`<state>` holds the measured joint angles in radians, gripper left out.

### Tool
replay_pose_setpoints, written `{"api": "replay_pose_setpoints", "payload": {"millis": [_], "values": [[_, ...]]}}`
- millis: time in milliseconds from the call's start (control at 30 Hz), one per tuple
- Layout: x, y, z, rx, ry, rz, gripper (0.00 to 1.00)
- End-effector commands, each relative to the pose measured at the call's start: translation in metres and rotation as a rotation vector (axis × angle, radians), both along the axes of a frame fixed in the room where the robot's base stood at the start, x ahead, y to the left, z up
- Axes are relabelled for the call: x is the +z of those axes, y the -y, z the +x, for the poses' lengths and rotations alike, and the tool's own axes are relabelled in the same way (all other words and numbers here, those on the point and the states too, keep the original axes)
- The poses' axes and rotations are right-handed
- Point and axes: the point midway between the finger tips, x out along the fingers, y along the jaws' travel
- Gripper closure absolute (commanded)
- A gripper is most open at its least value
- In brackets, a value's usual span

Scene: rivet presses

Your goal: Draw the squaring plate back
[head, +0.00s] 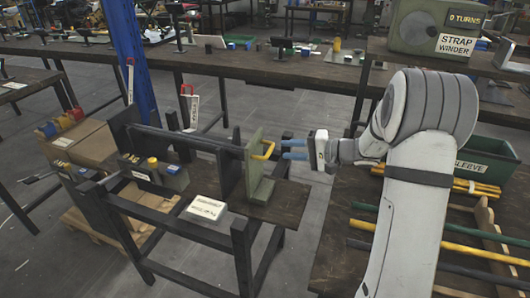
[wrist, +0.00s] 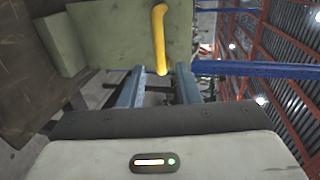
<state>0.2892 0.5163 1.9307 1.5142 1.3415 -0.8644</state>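The squaring plate (head: 254,168) is a pale green upright plate on a foot, standing at the right end of the dark bench frame. A yellow handle (head: 268,150) sticks out from its right face. My gripper (head: 284,150) has blue fingers pointing left at the handle, with a small gap between fingertips and handle. In the wrist view the fingers (wrist: 158,82) are apart and empty. The yellow handle (wrist: 159,38) shows ahead of them, its lower end lined up between them. The plate (wrist: 115,30) fills the upper left there.
A dark rail (head: 190,137) runs behind. A table with coloured rods (head: 405,229) and a green sleeve bin (head: 480,160) stands right. Grey floor shows between bench and table.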

Motion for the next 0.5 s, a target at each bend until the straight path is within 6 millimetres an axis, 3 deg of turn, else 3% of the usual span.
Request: {"api": "replay_pose_setpoints", "payload": {"millis": [300, 500], "values": [[-0.011, -0.047, 0.017, 0.005, -0.003, -0.001, 0.70], [-0.014, -0.060, 0.023, 0.003, -0.004, -0.002, 0.70]]}}
